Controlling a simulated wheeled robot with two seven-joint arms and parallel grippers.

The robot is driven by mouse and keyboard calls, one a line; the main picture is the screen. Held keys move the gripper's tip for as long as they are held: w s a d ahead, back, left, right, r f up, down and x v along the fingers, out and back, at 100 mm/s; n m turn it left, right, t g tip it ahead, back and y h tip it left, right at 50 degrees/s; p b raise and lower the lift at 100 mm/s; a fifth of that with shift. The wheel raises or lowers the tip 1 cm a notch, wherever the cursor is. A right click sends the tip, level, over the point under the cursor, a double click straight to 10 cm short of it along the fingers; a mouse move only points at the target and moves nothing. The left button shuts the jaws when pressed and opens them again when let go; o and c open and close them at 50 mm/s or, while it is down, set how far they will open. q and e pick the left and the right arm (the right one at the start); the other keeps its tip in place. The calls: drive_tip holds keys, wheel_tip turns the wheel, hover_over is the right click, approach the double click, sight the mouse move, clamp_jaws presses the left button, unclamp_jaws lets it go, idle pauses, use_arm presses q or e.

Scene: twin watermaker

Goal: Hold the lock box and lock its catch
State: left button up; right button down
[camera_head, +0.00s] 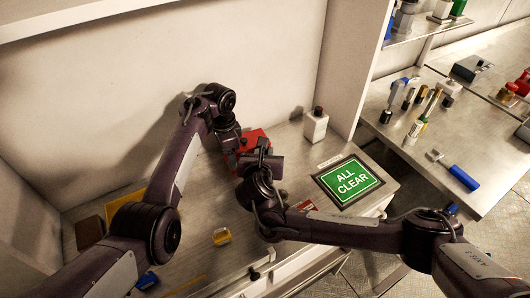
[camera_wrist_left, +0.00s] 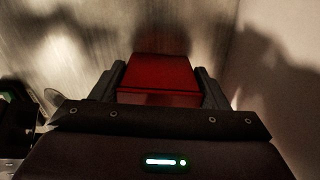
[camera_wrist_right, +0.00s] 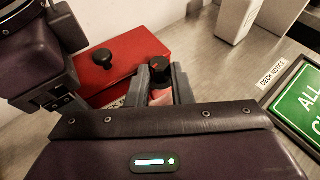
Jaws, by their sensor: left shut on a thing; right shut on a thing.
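The red lock box (camera_head: 257,134) stands on the counter near the back wall, partly hidden by my arms. My left gripper (camera_head: 238,146) is shut on it; in the left wrist view the fingers lie along both sides of the red box (camera_wrist_left: 160,72). My right gripper (camera_wrist_right: 161,82) is at the box's front right part, shut around a small part there. A black knob (camera_wrist_right: 158,65) shows just beyond its fingertips, and I cannot tell whether this is the catch. Another black knob (camera_wrist_right: 102,57) stands on the red lid.
A white bottle (camera_head: 315,125) stands right of the box. A green ALL CLEAR sign (camera_head: 349,181) lies at the counter's right end. A yellow item (camera_head: 221,236) lies toward the front edge. A side bench (camera_head: 400,150) holds several small items.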

idle(0.4)
drive_tip(key=c, duration=1.3)
unclamp_jaws()
